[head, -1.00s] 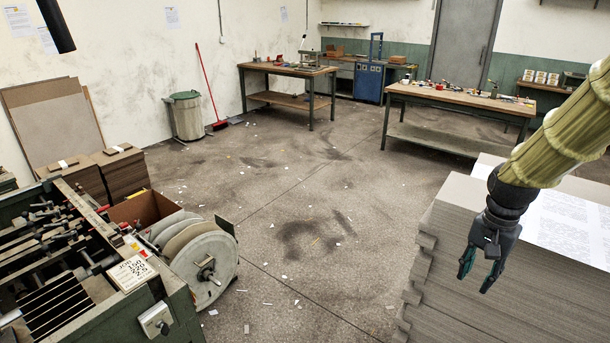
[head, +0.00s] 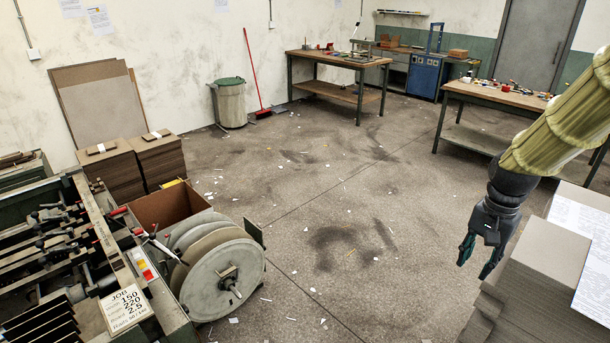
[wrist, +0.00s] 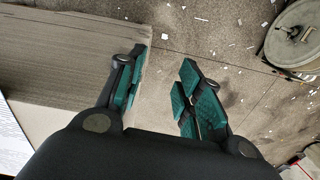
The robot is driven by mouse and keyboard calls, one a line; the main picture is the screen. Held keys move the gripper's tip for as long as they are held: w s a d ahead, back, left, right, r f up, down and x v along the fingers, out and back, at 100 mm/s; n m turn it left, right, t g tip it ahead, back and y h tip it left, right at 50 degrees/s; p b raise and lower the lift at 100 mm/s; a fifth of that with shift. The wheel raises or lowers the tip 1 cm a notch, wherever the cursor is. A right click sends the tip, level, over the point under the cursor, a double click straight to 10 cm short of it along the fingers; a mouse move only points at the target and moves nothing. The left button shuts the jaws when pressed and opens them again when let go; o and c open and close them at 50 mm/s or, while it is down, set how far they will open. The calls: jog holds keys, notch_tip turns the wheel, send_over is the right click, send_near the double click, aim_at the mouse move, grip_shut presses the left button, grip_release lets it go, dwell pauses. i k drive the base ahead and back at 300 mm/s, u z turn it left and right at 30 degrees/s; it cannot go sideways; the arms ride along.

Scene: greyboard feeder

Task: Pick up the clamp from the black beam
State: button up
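My gripper (head: 480,262) hangs at the right of the head view with its fingers pointing down and apart. In the wrist view its green-padded fingers (wrist: 160,85) are open with nothing between them. The green machine (head: 165,318) at the lower left carries dark bars and several small fittings (head: 62,215), some with red parts. I cannot tell which of these is the clamp or which bar is the black beam. My gripper is far to the right of the machine, near the stack of grey boards (head: 550,250).
The board stack stands close beside my gripper; it also shows in the wrist view (wrist: 60,60). Large grey discs (head: 215,275) stand at the machine's right side. Board piles (head: 158,165) and a bin (head: 229,104) lie beyond. The middle floor (head: 340,210) is clear except for scraps.

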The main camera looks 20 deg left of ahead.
aim_at(116, 261)
jog(key=i, duration=1.2)
jog(key=u, duration=3.15)
